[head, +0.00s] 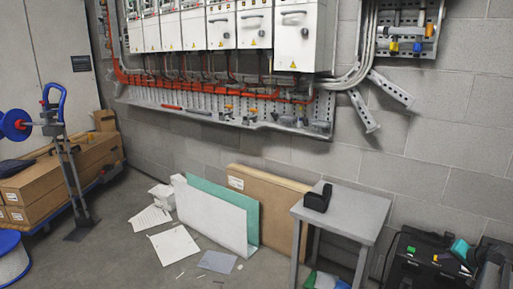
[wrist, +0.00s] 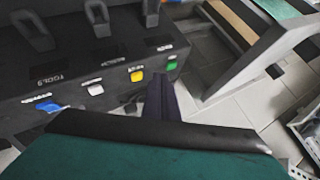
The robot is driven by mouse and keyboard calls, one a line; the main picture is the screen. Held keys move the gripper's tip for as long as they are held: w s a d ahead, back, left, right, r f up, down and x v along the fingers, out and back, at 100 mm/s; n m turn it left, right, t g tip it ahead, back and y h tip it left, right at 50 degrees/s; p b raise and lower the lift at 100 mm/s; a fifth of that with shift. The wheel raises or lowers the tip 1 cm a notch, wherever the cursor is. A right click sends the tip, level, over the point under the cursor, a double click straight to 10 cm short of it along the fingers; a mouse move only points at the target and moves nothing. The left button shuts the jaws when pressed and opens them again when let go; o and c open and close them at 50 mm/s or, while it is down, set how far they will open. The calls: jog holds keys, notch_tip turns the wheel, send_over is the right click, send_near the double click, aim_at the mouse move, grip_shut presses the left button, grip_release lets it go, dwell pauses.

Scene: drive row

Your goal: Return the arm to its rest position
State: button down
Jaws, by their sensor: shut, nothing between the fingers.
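My gripper (wrist: 163,92) shows in the wrist view as a dark, narrow pair of fingers pressed together, with nothing between them. A broad teal and black part of my own arm fills the bottom of that view. The fingers are in front of a dark tool rack (wrist: 60,73), near its green-tagged end; whether they touch it I cannot tell. In the head view a teal part of my arm (head: 460,249) is low at the right, over the dark rack (head: 412,246). The fingertips are not clear there.
The rack has blue, white, yellow and green tags and upright loops. A grey table (head: 352,208) with a black holder (head: 318,197) stands left of it. White cabinets (head: 300,35) hang on the wall. Boards (head: 268,195) lean below; papers (head: 173,245) lie on the floor.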

jog(key=w+a+f+n+g+y+p, duration=0.1)
jog(key=w+a+f+y+p, duration=0.2)
jog(key=a, duration=0.7)
jog(key=w+a+f+n+g+p, duration=0.1)
jog(key=w+a+f+p, duration=0.1)
jog(key=w+a+p, duration=0.5)
jog(key=s+a+f+n+g+y+p, duration=0.1)
jog(key=s+a+f, duration=0.15)
jog(key=a, duration=0.55)
jog(key=s+a+f+n+g+p, duration=0.1)
jog(key=a+f, duration=0.2)
jog(key=a, duration=0.5)
jog(key=s+a+f+n+g+y+p, duration=0.1)
jog(key=s+a+f, duration=0.15)
jog(key=a, duration=0.55)
jog(key=s+a+f+n+g+p, duration=0.2)
jog(key=s+a+f+g+p, duration=0.15)
jog(key=s+a, duration=0.5)
jog(key=s+a+f+n+g+p, duration=0.1)
jog(key=s+a+f+g+p, duration=0.2)
jog(key=s+a, duration=0.55)
jog(key=s+d+n+g+h+p, duration=0.2)
jog(key=s+g+h+p, duration=0.1)
jog(key=s, duration=1.7)
jog(key=shift+d+r+h+p, duration=0.15)
jog(key=shift+r+h+p, duration=0.15)
jog(key=shift+r+h, duration=0.25)
